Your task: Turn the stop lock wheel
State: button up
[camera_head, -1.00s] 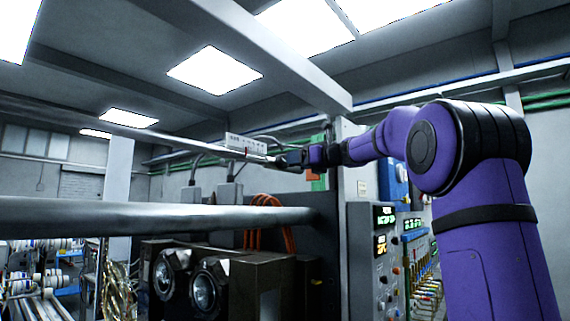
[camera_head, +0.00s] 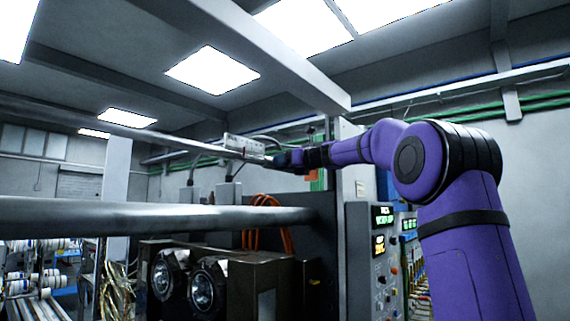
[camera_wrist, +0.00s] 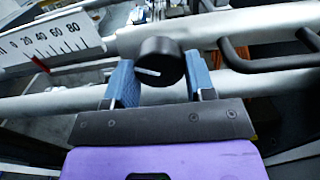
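The stop lock wheel appears to be the round black knob (camera_wrist: 155,65) with a white line on its face, at the top middle of the wrist view. My gripper (camera_wrist: 160,72) has its two blue fingers spread on either side of the knob, with the knob between the tips. The fingers are very close to its sides, and I cannot tell contact for certain. In the head view my gripper (camera_head: 280,160) is at the bar beside the scale, and the knob cannot be made out there.
A white scale (camera_wrist: 45,42) with a red pointer is left of the knob. Grey rails (camera_wrist: 230,22) run across behind it. A black bent handle (camera_wrist: 270,50) stands to the right. In the head view, a control panel (camera_head: 375,260) stands below my arm.

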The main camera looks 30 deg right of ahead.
jog(key=shift+n, duration=0.3)
jog(key=shift+d+r+n, duration=0.1)
jog(key=shift+r+n, duration=0.05)
jog(key=shift+n, duration=14.45)
jog(key=o, duration=0.9)
